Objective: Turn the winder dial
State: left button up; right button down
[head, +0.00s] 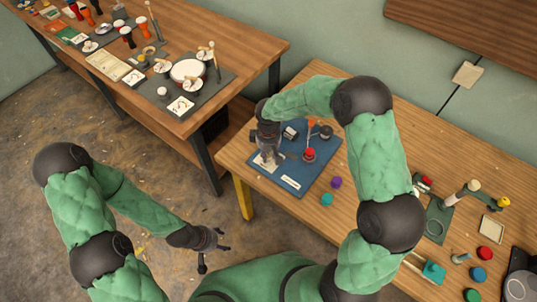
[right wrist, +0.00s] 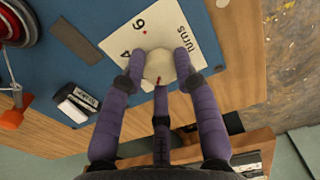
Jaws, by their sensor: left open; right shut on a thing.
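The winder dial (right wrist: 157,68) is a cream, many-sided knob in the right wrist view, with a small red mark on its near side. It sits on a white card (right wrist: 165,30) printed with "turns", 6 and 4. My right gripper (right wrist: 159,66) is shut on the dial, its fingers around the sides. In the head view my right gripper (head: 267,155) reaches down onto the left part of the blue board (head: 290,185), and hides the dial there. My left gripper (head: 215,245) is open and empty, above the floor at lower middle.
The board also carries a red-topped part (head: 309,153) and an orange part (head: 311,125). A purple cap (head: 335,182) and a teal cap (head: 326,200) lie beside it on the wooden table (head: 233,158). Another table (head: 180,122) with small drums stands at upper left.

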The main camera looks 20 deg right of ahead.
aim_at(268, 155)
jog(key=shift+m+b, duration=0.35)
jog(key=shift+m, duration=0.95)
jog(key=c, duration=0.9)
grip_release()
jog(key=shift+c, duration=0.2)
jog(key=shift+r, duration=0.1)
notch_tip(268, 155, up, 12)
